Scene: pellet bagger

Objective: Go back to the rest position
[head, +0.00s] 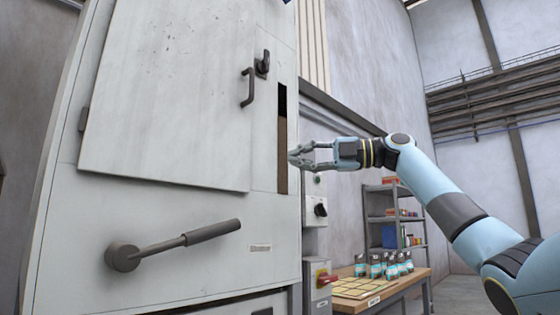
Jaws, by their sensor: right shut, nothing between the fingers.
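My right gripper (296,156) is shut and empty. It is at the right edge of a tall pale cabinet (270,222), level with a narrow dark slot beside the cabinet door (175,105). The door is a large scuffed panel with a dark handle (248,88) and a latch (262,64) near its right edge. I cannot tell whether the fingertips touch the cabinet. My right arm reaches in from the lower right. My left gripper is not in view.
A dark lever (175,245) sticks out from the cabinet below the door. A shelf rack (398,190) stands behind.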

